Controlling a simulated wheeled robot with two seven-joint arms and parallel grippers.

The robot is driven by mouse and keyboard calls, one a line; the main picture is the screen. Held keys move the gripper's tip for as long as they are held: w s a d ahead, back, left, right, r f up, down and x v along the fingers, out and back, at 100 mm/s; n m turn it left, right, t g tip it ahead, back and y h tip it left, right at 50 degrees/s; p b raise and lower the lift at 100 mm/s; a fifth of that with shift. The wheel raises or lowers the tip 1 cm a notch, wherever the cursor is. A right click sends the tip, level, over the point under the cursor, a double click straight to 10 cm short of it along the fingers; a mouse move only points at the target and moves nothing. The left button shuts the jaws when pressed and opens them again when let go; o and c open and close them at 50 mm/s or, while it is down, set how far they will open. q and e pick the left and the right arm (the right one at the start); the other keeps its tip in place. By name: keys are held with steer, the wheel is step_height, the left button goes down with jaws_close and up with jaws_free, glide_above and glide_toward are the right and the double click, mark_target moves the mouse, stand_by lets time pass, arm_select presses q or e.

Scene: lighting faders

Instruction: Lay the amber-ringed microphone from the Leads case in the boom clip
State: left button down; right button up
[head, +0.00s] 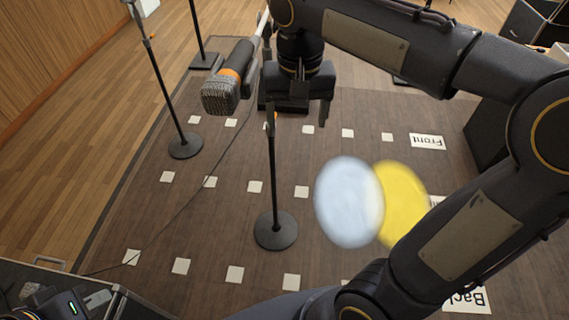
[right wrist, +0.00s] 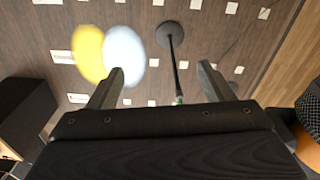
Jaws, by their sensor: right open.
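The amber-ringed microphone (head: 243,60), with a dark body and a grey mesh head, is at the top middle of the head view, head toward the lower left. In the right wrist view its amber ring and mesh (right wrist: 313,108) show at the right edge. My right gripper (head: 298,110) is just right of it, fingers pointing down, open; nothing sits between its fingers (right wrist: 161,70) in the wrist view. A pale bar (head: 263,24) runs up behind the microphone. The boom clip is not clearly visible, so I cannot tell whether the microphone lies in it.
A stand with a round base (head: 276,231) rises below the right gripper. Another stand (head: 186,146) is at left. A case (head: 115,304) shows at bottom left. Blue (head: 345,203) and yellow (head: 406,204) light spots lie on the marked mat. A dark box (right wrist: 30,112) shows in the wrist view.

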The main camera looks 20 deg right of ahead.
steer(key=w+f+n, duration=0.1)
steer(key=w+f, duration=0.1)
steer(key=f, duration=0.7)
steer(key=w+f+n, duration=0.2)
steer(key=f, duration=0.8)
steer(key=shift+w+a+f, duration=0.15)
steer(key=shift+a+f, duration=0.1)
steer(key=shift+r, duration=0.15)
step_height(320, 180, up, 8)
stand_by(0.4)
stand_by(0.4)
steer(key=s+f+t+y+b, duration=0.2)
steer(key=s, duration=0.7)
steer(key=s+f+t+y+b, duration=0.1)
steer(key=s+t+y+b, duration=0.1)
steer(key=s, duration=0.8)
steer(key=shift+f+t, duration=0.35)
steer(key=shift+t, duration=0.25)
